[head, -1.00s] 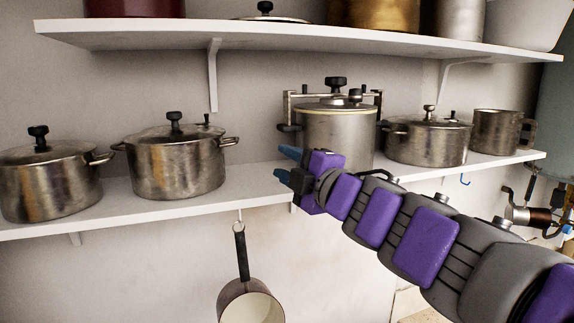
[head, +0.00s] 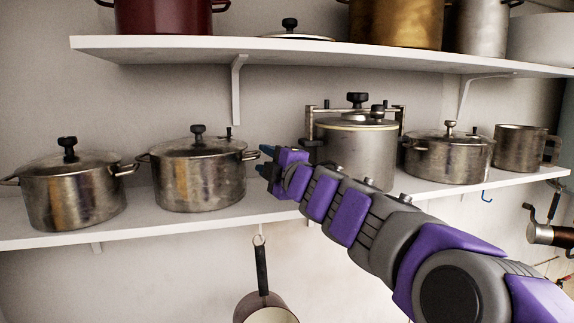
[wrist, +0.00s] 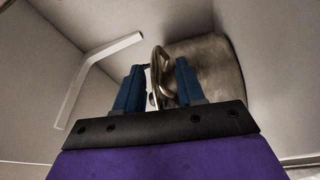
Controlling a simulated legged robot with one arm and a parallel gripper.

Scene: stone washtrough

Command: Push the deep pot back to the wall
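The deep pot (head: 200,178), which I take to be the lidded steel pot left of my gripper, stands upright on the lower shelf. It has a black knob and side handles. My gripper (head: 265,160) is just right of its right handle, above the shelf's front part. In the wrist view the blue fingers (wrist: 158,88) are spread apart, with the metal handle (wrist: 161,62) ahead, between their tips in the picture. The pot's side (wrist: 207,62) shows behind the right finger. I cannot tell whether a finger touches the handle.
Another lidded pot (head: 72,195) stands left on the lower shelf (head: 160,222). A clamped pressure cooker (head: 357,155), a shallower lidded pot (head: 447,160) and a mug (head: 519,149) stand right. A bracket (head: 236,90) holds the upper shelf (head: 310,53). A pan (head: 265,308) hangs below.

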